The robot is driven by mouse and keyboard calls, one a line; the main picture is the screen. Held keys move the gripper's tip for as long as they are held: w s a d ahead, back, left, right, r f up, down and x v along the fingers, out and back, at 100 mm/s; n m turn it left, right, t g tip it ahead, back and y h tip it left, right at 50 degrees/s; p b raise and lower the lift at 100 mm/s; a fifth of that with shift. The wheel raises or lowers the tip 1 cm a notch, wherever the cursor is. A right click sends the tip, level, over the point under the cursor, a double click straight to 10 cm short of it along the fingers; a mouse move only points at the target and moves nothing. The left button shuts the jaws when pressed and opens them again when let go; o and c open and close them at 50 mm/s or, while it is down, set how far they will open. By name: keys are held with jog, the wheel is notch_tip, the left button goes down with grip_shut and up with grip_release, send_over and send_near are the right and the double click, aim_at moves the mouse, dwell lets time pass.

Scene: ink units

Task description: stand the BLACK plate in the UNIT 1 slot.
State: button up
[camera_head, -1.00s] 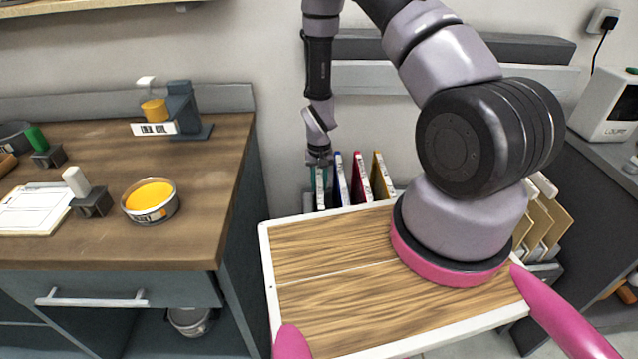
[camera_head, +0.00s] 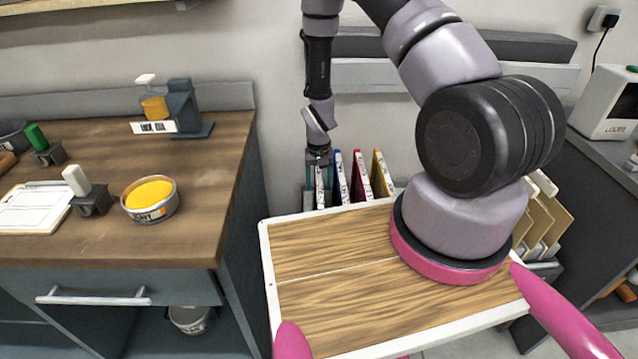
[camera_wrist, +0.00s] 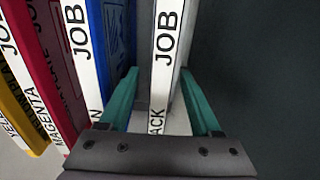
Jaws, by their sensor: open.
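The black plate (camera_wrist: 165,45) stands upright in the wrist view, its white spine reading "JOB" and "ACK". In the head view its pale spine (camera_head: 319,188) shows below my gripper (camera_head: 319,168), at the left end of a row of plates. My gripper (camera_wrist: 160,78) is open, with one teal finger on each side of the black plate's spine. I cannot tell whether either finger touches it. The blue plate (camera_wrist: 117,35) stands close to the left finger. I cannot make out a UNIT 1 label or slot in either view.
A magenta plate (camera_head: 361,178) and a yellow plate (camera_head: 382,175) stand right of the blue one. A white-rimmed wooden tray top (camera_head: 330,240) lies in front. The wooden counter (camera_head: 225,190) at left holds a yellow ink can (camera_head: 150,203) and a dark stand (camera_head: 184,105).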

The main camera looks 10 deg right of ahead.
notch_tip(320, 180, up, 11)
jog(key=shift+f, duration=0.2)
jog(key=shift+r, duration=0.1)
jog(key=shift+r, duration=2.4)
jog(key=shift+r, duration=0.1)
jog(key=s+d+r+m+t+y, duration=0.1)
jog(key=s+r+t, duration=0.1)
jog(key=r, duration=1)
jog(key=s+d+r+t, duration=0.1)
jog(key=d+r, duration=0.1)
jog(key=r, duration=1)
jog(key=s+d+r+m+t+y, duration=0.1)
jog(key=s+r+t, duration=0.3)
jog(key=s+r, duration=1.2)
jog(key=shift+s+d, duration=0.55)
jog(key=shift+d, duration=0.35)
